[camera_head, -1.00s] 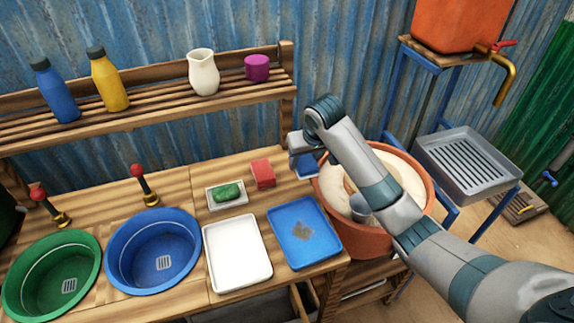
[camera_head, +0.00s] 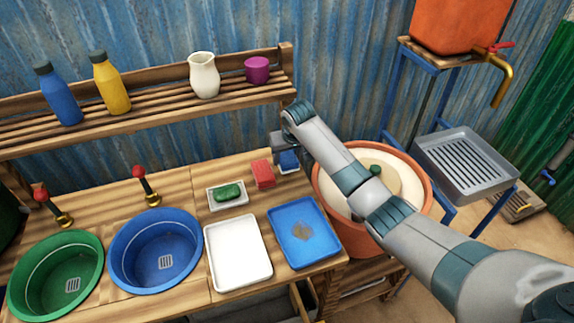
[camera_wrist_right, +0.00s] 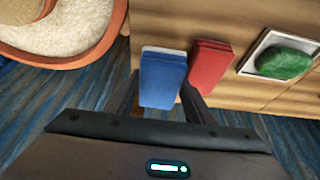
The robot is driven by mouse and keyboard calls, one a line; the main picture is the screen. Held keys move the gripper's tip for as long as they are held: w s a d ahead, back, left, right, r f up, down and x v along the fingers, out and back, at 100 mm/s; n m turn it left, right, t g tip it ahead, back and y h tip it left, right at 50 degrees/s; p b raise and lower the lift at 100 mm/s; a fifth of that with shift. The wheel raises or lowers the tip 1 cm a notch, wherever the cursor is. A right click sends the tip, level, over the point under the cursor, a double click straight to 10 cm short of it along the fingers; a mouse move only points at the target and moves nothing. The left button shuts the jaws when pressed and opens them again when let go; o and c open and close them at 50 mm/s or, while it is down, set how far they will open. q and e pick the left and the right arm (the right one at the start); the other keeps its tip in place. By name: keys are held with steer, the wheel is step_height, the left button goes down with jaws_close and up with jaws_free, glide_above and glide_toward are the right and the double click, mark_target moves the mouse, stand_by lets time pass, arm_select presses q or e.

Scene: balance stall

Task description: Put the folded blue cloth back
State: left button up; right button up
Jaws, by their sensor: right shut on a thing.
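The folded blue cloth (camera_head: 288,162) is at the back right corner of the wooden counter, just right of a folded red cloth (camera_head: 263,174). My right gripper (camera_head: 285,146) is above it, shut on the blue cloth. In the right wrist view the blue cloth (camera_wrist_right: 163,78) sits between my right gripper's fingers (camera_wrist_right: 163,98), with a thin pale edge showing at its far end. The red cloth (camera_wrist_right: 209,65) is close beside it there, near one finger. I cannot tell whether the blue cloth rests on the counter. My left gripper is out of view.
A terracotta bowl of pale grain (camera_head: 424,222) stands right of the counter. Green soap (camera_head: 228,192) sits on a white dish (camera_head: 241,200). A white tray (camera_head: 238,254) and a blue tray (camera_head: 304,233) lie in front. A shelf rail (camera_head: 287,75) rises behind.

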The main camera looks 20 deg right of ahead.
steer(key=shift+f, duration=0.1)
step_height(320, 180, down, 2)
steer(key=shift+f+p, duration=0.25)
steer(key=shift+p, duration=0.35)
steer(key=shift+f, duration=0.7)
steer(key=shift+f, duration=0.15)
steer(key=o, duration=0.7)
steer(key=shift+o, duration=0.2)
steer(key=shift+s+r, duration=0.2)
steer(key=shift+r, duration=0.45)
steer(key=b+v, duration=0.1)
steer(key=v, duration=1)
